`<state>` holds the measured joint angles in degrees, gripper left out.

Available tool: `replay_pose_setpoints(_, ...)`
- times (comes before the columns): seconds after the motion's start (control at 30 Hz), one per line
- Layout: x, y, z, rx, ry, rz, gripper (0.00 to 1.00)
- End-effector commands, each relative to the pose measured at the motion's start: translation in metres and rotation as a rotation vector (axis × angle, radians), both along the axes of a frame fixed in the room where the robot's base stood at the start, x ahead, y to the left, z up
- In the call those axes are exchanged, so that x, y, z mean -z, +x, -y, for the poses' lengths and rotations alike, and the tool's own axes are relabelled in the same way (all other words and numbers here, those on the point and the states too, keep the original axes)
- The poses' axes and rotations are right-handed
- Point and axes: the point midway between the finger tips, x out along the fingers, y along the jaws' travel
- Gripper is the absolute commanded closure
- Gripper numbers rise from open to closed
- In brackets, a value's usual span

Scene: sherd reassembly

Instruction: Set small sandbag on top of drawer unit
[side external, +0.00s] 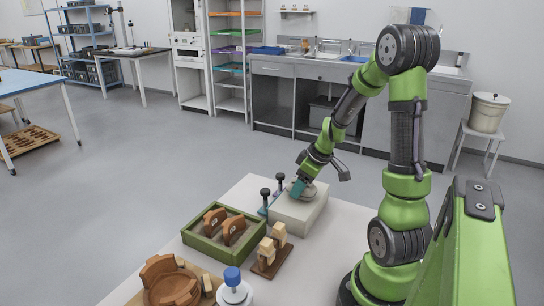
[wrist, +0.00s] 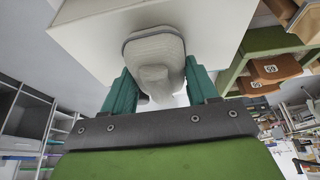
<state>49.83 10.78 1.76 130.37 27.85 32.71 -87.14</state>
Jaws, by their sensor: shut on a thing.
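The small sandbag (wrist: 155,45) is a pale grey pouch between the two teal fingers of my gripper (wrist: 161,88) in the wrist view. My gripper is shut on it. In the side view, my gripper (side external: 299,187) is over the top of the off-white drawer unit (side external: 290,212), and the sandbag (side external: 308,193) shows beside the teal fingertip. The bag is at the unit's top surface; I cannot tell whether it rests on it. The drawer unit (wrist: 85,35) also shows behind the bag in the wrist view.
Two black-knobbed posts (side external: 265,196) stand close left of the drawer unit. A green tray (side external: 207,250) with brown sherds, a wooden stand with pale blocks (side external: 272,255), a brown round vessel (side external: 170,285) and a blue-capped jar (side external: 233,285) crowd the front. Some table behind the unit is bare.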

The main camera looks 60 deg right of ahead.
Motion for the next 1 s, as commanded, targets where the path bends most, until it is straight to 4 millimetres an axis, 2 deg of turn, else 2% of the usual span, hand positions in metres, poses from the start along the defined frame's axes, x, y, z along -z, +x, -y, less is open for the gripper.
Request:
replay_pose_setpoints(0.2, 0.003, 0.000, 0.001, 0.000, -0.001, 0.001, 0.84)
replay_pose_setpoints(0.23, 0.003, 0.000, 0.000, 0.000, -0.001, 0.000, 0.37)
replay_pose_setpoints(0.37, 0.003, 0.000, 0.000, 0.000, -0.001, 0.000, 0.17)
replay_pose_setpoints(0.73, -0.003, 0.000, 0.000, -0.001, -0.001, 0.002, 0.16)
replay_pose_setpoints(0.87, -0.020, -0.006, 0.001, 0.001, -0.006, 0.005, 0.16)
replay_pose_setpoints(1.0, -0.049, -0.018, 0.001, 0.002, -0.007, 0.007, 0.16)
